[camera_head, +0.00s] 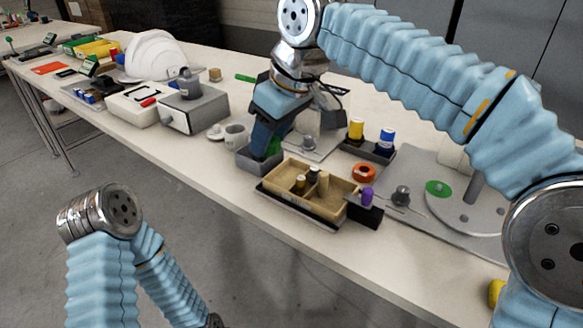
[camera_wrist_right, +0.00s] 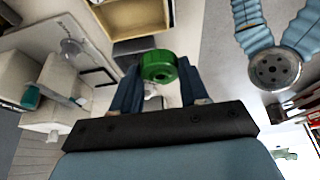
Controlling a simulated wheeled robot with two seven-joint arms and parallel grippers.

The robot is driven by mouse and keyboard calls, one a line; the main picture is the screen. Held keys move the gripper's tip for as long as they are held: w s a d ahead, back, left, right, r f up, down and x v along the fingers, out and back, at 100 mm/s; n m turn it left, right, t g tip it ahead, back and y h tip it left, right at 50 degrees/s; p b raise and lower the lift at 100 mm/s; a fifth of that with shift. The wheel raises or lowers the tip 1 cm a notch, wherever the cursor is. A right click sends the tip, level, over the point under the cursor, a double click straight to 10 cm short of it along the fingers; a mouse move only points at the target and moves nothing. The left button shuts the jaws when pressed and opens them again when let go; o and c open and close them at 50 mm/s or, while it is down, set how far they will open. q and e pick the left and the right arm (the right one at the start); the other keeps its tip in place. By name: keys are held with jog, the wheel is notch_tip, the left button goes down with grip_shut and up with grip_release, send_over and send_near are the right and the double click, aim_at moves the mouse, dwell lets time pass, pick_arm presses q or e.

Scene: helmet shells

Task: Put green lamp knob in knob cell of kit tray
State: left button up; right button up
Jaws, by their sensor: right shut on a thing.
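The green lamp knob (camera_wrist_right: 158,66) is a short round cylinder held between the two fingers of my right gripper (camera_wrist_right: 160,82) in the right wrist view. In the head view my right gripper (camera_head: 266,148) points down over a small grey bin (camera_head: 246,163), with a bit of the green knob (camera_head: 273,147) showing beside the fingers. The tan kit tray (camera_head: 342,208) lies just right of and nearer than the bin. Small dark and tan-topped pieces stand in its middle; its right part looks empty. The kit tray also shows in the right wrist view (camera_wrist_right: 118,48). My left gripper is out of view.
A purple-topped piece (camera_head: 367,196) on a black block stands at the tray's right end. Behind it are an orange ring (camera_head: 364,173) and a dark holder (camera_head: 368,151) with yellow and blue bottles. A white mug (camera_head: 236,134) stands left of the bin. The table's front edge is close.

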aim_at(285, 179)
jog(key=f, duration=0.1)
jog(key=d+f, duration=0.2)
jog(key=shift+w+d+f, duration=0.2)
jog(key=shift+w+d, duration=0.05)
jog(key=shift+w, duration=0.05)
jog(key=f, duration=0.1)
jog(key=d+f+b, duration=0.1)
jog(key=f, duration=0.1)
jog(key=shift+w+f, duration=0.1)
jog(key=shift+f, duration=0.15)
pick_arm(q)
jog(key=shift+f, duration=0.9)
pick_arm(e)
jog(key=shift+a+f, duration=0.1)
jog(key=shift+f, duration=0.15)
jog(key=shift+f, duration=0.15)
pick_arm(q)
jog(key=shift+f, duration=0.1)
pick_arm(e)
jog(key=o, duration=0.7)
jog(key=shift+o, duration=0.2)
